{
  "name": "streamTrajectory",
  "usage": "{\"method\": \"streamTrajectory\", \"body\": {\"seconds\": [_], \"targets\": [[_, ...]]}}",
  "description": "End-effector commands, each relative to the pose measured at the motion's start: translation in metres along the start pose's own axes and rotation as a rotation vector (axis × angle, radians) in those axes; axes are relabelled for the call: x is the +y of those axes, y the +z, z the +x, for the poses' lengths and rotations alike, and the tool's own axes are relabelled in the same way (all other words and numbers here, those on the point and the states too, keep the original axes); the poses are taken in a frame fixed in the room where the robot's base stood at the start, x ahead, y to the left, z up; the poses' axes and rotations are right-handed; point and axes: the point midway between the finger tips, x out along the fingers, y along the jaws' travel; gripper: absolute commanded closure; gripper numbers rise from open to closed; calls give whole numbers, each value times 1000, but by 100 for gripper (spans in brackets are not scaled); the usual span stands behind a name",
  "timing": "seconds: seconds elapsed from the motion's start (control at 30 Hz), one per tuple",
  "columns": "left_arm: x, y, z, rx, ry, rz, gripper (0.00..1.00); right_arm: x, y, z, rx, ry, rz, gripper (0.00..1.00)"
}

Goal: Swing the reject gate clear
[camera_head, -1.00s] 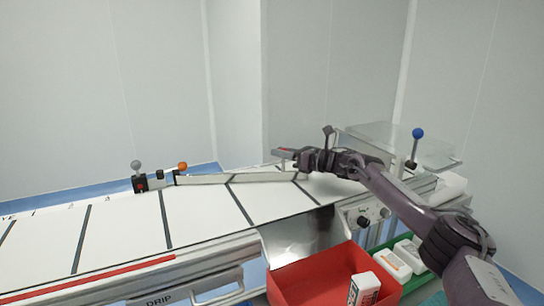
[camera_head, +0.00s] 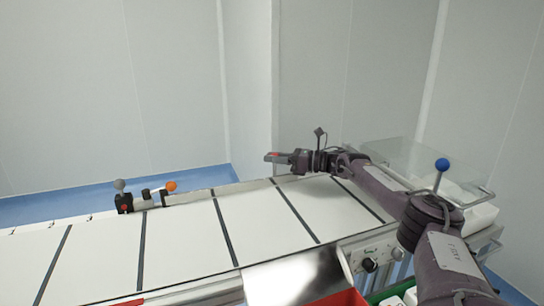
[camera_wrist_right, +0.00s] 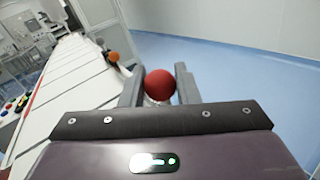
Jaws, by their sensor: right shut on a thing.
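In the right wrist view, a red ball knob (camera_wrist_right: 160,84) sits between the two fingers of my right gripper (camera_wrist_right: 159,82), which is shut on it. In the head view my right gripper (camera_head: 275,157) is at the far edge of the belt, with a bit of red at its tips. The pale gate bar (camera_head: 225,189) lies along the belt's far edge, roughly in line with it. An orange ball knob (camera_head: 171,186) stands at the bar's left end. The joint between red knob and bar is hidden. My left gripper is not in view.
The white belt (camera_head: 255,222) with dark cross lines is clear. A grey-knobbed lever (camera_head: 119,186) stands far left, a blue-knobbed lever (camera_head: 442,165) at right before a clear cover (camera_head: 415,160). A red bin (camera_head: 340,299) is at the front. Blue floor lies beyond the belt.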

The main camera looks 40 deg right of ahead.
Motion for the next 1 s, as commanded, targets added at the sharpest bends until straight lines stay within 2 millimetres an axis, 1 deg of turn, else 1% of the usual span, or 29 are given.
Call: {"method": "streamTrajectory", "body": {"seconds": [0.03, 0.13, 0.17, 0.3, 0.57, 0.67, 0.77, 0.9, 1.0], "targets": [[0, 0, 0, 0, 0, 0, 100, -3, 5, -1, -8, -13, -9, 100], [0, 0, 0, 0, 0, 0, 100, -3, 6, -1, -10, -14, -10, 100], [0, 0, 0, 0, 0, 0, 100, -3, 6, -1, -10, -14, -10, 70], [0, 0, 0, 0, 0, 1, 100, -2, 5, -1, -9, -12, -9, 52], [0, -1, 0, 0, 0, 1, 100, -2, 3, -1, -6, -7, -6, 52], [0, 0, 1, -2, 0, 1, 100, -2, 2, -7, -5, -8, -6, 52], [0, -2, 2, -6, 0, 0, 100, -3, 1, -21, -4, -11, -7, 52], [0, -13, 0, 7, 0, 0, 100, -3, 1, -46, -3, -11, -7, 52], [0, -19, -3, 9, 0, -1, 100, -3, 1, -61, -5, -10, -6, 52]]}}
